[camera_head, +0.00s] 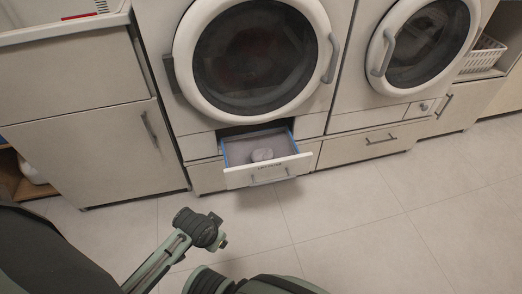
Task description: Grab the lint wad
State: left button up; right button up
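The lint wad is a small pale grey lump (262,155) lying in an open drawer (258,176) below the left washing machine. The drawer has a grey inside, blue side edges and a white front with a handle. Parts of my arms show at the lower left and bottom of the head view, apart from the drawer and the wad. No gripper fingers can be made out in this view. Nothing touches the wad except the drawer floor.
Two front-loading machines, left (255,58) and right (428,40), have shut doors. A closed drawer (375,144) is right of the open one. A cabinet (95,150) stands left, and a white basket (482,56) sits far right. The tiled floor (350,225) in front is clear.

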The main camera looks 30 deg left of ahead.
aim_at(261, 154)
jog(key=u, duration=0.7)
jog(key=i+j+z, duration=0.35)
jog(key=j+z, duration=0.2)
jog(key=i+j+z, duration=0.25)
jog(key=j+z, duration=0.3)
jog(key=j, duration=0.1)
